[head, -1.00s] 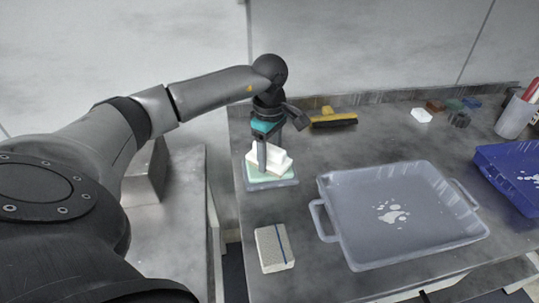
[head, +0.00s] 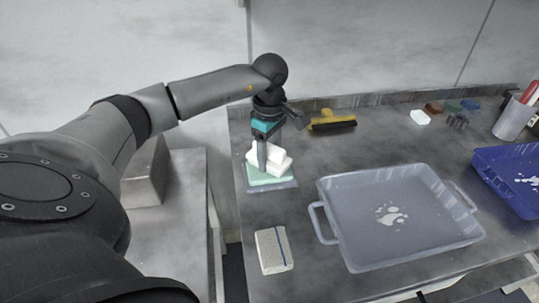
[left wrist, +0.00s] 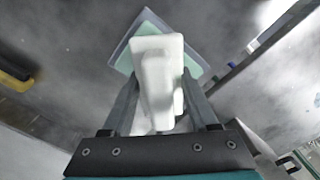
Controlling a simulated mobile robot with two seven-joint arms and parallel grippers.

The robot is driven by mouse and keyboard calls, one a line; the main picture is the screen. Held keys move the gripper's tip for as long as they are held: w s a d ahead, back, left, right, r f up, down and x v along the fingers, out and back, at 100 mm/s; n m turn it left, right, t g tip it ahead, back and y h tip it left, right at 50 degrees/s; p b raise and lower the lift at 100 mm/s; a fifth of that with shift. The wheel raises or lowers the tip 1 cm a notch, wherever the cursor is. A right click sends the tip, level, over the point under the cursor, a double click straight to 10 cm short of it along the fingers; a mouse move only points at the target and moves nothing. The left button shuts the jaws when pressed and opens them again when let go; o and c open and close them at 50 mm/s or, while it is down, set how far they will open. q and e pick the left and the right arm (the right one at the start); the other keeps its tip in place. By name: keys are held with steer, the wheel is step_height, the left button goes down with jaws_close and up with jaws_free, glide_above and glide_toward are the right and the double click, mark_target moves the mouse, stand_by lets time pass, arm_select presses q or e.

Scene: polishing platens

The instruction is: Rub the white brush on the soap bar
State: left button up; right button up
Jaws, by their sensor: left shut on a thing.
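The white brush (head: 279,164) is between the fingers of my left gripper (head: 262,160), which points down and is shut on it. The pale green soap bar (head: 262,179) lies flat in a clear shallow dish (head: 284,187) directly under the brush. The brush covers part of the soap, and I cannot tell for sure whether they touch. In the left wrist view the brush (left wrist: 158,72) stands between the two fingers (left wrist: 155,95), with the soap bar (left wrist: 147,23) showing beyond it. My right gripper is not in view.
A grey tray (head: 335,239) with white splashes stands right of the soap. A pale block with a blue stripe (head: 273,250) lies in front. A yellow and black brush (head: 332,122) lies behind. A blue tray (head: 490,158) and a cup (head: 512,120) are at the far right.

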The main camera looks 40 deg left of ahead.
mark_target(270, 146)
arm_select(q)
steer(key=shift+r+p, duration=2.15)
steer(key=shift+r, duration=0.8)
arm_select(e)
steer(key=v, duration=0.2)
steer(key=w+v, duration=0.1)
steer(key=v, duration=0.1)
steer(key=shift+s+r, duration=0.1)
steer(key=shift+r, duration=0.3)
arm_select(q)
steer(key=s+d+r+m+p, duration=0.4)
steer(key=d+r+m+p, duration=0.3)
steer(key=d+r+m, duration=0.2)
steer(key=s+d+r+m+p, duration=0.4)
steer(key=d+r+m+p, duration=0.3)
steer(key=d+r+m, duration=0.3)
step_height(270, 146, up, 2)
steer(key=shift+d+r, duration=0.2)
steer(key=shift+r, duration=0.05)
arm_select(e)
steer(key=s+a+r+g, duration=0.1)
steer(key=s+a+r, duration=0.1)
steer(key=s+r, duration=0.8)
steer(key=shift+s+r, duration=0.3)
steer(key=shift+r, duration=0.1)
